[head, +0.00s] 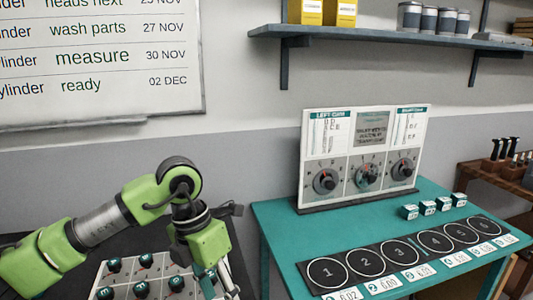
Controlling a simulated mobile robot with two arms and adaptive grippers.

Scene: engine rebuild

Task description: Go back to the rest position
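My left arm, green and grey, comes in from the left and bends down at the wrist. My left gripper (218,278) hangs at the bottom of the head view, over the right side of a white tray (112,284) holding several dark, teal-marked parts. Its fingers are partly cut off by the frame edge, so I cannot tell whether they are open or hold anything. My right gripper is not in view.
A teal table (279,218) stands at the right. It bears a black strip with numbered circles (333,271), several small teal-and-white boxes (427,208) and an upright dial panel (330,160). A wall shelf (390,36) is above; a whiteboard (100,60) hangs at upper left.

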